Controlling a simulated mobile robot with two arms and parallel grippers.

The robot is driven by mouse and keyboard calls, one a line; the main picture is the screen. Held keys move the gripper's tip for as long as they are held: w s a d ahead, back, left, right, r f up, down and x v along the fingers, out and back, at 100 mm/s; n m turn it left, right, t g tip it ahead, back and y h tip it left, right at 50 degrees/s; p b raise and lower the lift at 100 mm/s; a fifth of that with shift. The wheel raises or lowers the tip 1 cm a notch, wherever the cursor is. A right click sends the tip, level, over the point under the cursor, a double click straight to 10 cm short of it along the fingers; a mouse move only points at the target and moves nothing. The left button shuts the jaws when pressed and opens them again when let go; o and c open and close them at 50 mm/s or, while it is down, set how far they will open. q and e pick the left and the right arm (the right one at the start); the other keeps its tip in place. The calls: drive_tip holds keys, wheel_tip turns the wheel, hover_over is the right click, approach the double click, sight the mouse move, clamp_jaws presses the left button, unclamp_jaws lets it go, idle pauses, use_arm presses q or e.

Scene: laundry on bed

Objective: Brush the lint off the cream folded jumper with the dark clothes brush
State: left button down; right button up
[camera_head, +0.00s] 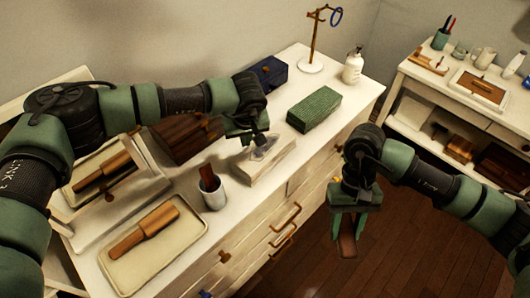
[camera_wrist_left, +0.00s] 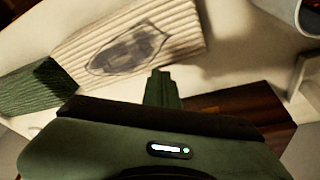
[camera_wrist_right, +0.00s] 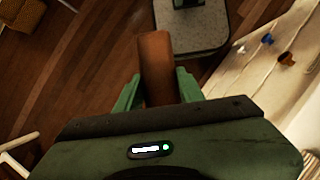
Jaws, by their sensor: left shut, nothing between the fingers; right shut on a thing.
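The cream folded jumper (camera_head: 262,167) lies on the white dresser. It is ribbed, with a grey patch on top, and fills the upper part of the left wrist view (camera_wrist_left: 190,30). My left gripper (camera_head: 257,143) is shut and empty, just over or beside the jumper; I cannot tell if it touches. Its fingers show in the left wrist view (camera_wrist_left: 162,88). My right gripper (camera_head: 348,225) is shut on a reddish-brown brush (camera_wrist_right: 156,55), held in front of the dresser over the floor. Its handle shows between the fingers (camera_head: 347,246); no bristles are visible.
A green folded garment (camera_head: 314,108) lies right of the jumper. A cup (camera_head: 214,195) with a dark handle and a cream tray (camera_head: 178,252) with a wooden brush (camera_head: 146,230) stand left. A hook stand (camera_head: 311,66) and white bottle (camera_head: 352,66) are at the back.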

use_arm(q)
drive_tip(key=shift+f+b, duration=0.35)
drive_tip(key=shift+f, duration=0.05)
use_arm(e)
drive_tip(key=shift+f, duration=0.4)
use_arm(q)
drive_tip(key=shift+r, duration=0.1)
use_arm(e)
drive_tip(key=shift+r, duration=0.1)
